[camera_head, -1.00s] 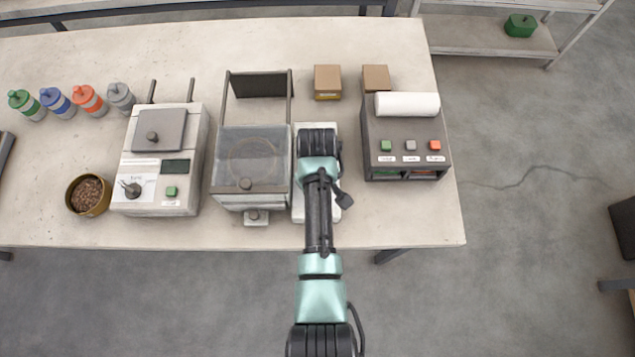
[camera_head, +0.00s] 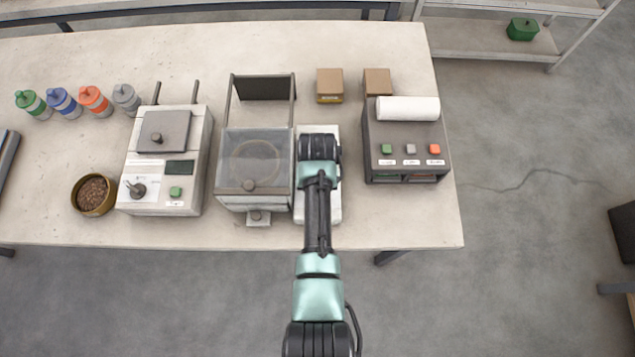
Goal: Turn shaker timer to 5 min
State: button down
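I cannot tell for certain which machine is the shaker. The white machine (camera_head: 200,150) at left has a dark lid, a small dark display, a dark round dial (camera_head: 137,191) and a green button (camera_head: 175,192) on its front panel. The dial's markings are too small to read. The middle machine (camera_head: 222,198) has a clear cover over a round shape and a knob on its front. My arm (camera_head: 318,225) reaches over a white unit (camera_head: 334,205) right of it and hides much of that unit. My gripper is hidden behind my arm.
A bowl of brown pellets (camera_head: 78,206) stands left of the white machine, with several coloured bottles (camera_head: 93,100) behind. A grey unit (camera_head: 373,150) with three buttons and a white roll (camera_head: 408,108) stands at right. Two cardboard boxes (camera_head: 329,80) stand behind. The table's front strip is clear.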

dwell(0.3)
jog(key=c, duration=0.9)
grip_release()
notch_tip(320, 180, up, 13)
jog(key=shift+r+b, duration=0.1)
jog(key=shift+b, duration=0.75)
jog(key=shift+w, duration=0.1)
